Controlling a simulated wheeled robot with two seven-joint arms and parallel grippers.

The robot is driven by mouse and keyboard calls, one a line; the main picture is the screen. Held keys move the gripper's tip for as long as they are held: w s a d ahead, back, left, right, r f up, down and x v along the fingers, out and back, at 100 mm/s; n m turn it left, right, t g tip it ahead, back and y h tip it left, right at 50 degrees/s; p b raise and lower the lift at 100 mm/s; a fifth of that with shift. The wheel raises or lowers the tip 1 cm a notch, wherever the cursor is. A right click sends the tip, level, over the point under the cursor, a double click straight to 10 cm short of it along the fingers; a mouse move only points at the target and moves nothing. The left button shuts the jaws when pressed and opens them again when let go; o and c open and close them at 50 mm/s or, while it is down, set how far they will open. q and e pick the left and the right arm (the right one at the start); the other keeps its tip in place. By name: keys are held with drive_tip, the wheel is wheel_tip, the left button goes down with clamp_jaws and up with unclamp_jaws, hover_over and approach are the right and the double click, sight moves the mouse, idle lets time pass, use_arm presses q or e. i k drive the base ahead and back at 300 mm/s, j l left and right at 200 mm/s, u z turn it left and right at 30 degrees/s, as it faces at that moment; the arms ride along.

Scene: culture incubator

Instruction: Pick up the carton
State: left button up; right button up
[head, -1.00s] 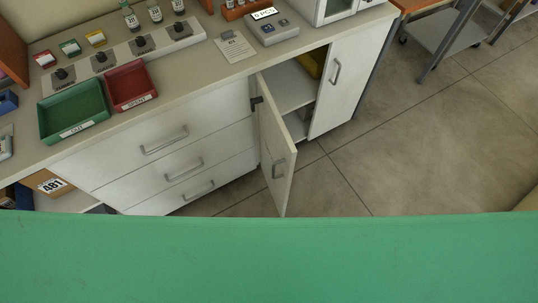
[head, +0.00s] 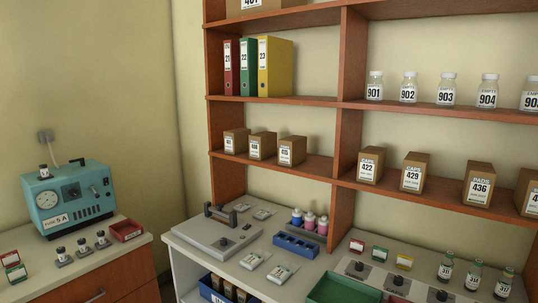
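Several brown cartons with white number labels stand on the middle shelf. On its left part are three small ones: a left carton (head: 236,142), a middle carton (head: 262,146) and a right carton (head: 292,151). On its right part stand carton 422 (head: 370,165), carton 429 (head: 414,172), carton 436 (head: 482,184) and another carton (head: 529,193) cut by the right edge. A larger carton (head: 262,4) on the top shelf is cut off by the top edge. Which carton is meant cannot be told. Neither of my grippers is in view.
A blue crate (head: 206,291) with brown boxes shows low at the bottom edge. A grey flat device (head: 213,238), a blue bottle rack (head: 296,246) and a green tray (head: 343,289) occupy the counter. A teal machine (head: 74,200) stands at left. Binders (head: 275,67) and jars (head: 440,91) fill the upper shelf.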

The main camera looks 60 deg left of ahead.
sight(291, 151)
drive_tip(key=u, duration=1.7)
drive_tip(key=i+j+z, duration=0.3)
drive_tip(key=k+j, duration=0.05)
drive_tip(key=k, duration=0.05)
